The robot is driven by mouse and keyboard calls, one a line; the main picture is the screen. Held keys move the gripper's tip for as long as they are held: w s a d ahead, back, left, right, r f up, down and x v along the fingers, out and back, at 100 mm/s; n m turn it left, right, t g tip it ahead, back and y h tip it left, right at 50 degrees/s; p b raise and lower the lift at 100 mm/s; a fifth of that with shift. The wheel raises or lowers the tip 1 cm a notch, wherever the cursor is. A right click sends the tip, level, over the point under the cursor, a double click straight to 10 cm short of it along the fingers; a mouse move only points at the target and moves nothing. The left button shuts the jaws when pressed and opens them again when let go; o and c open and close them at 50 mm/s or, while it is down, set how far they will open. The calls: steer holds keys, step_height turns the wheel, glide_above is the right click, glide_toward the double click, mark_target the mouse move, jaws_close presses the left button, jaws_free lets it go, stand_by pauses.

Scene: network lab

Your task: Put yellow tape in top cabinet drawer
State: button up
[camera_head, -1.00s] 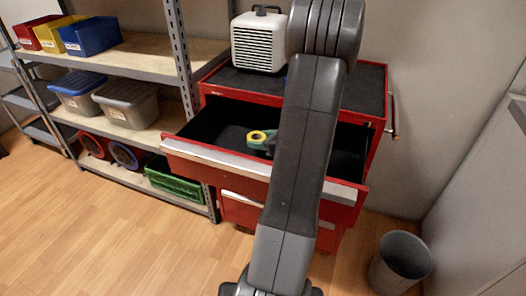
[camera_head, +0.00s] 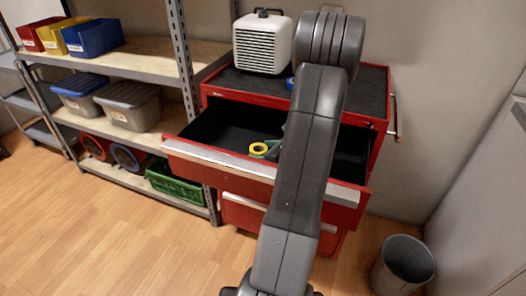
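The yellow tape (camera_head: 258,149) is a small ring inside the open top drawer (camera_head: 212,128) of the red cabinet. I cannot tell whether it rests on the drawer's dark bottom or hangs just above it. My gripper (camera_head: 272,150) is at the tape's right side, low in the drawer, and looks close to or touching it. My own arm hides most of the gripper, so its finger opening does not show. The arm also covers the middle of the drawer.
A white heater box (camera_head: 262,43) and a partly hidden blue item (camera_head: 290,83) are on the cabinet top. Shelving (camera_head: 150,62) with bins stands at the left. A grey waste bin (camera_head: 403,264) is at the lower right. The wooden floor in front is clear.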

steer(key=shift+r, duration=0.2)
steer(key=v, duration=0.7)
steer(key=shift+s+d+p, duration=0.15)
steer(key=shift+d+p, duration=0.1)
steer(key=shift+p, duration=0.1)
stand_by(0.7)
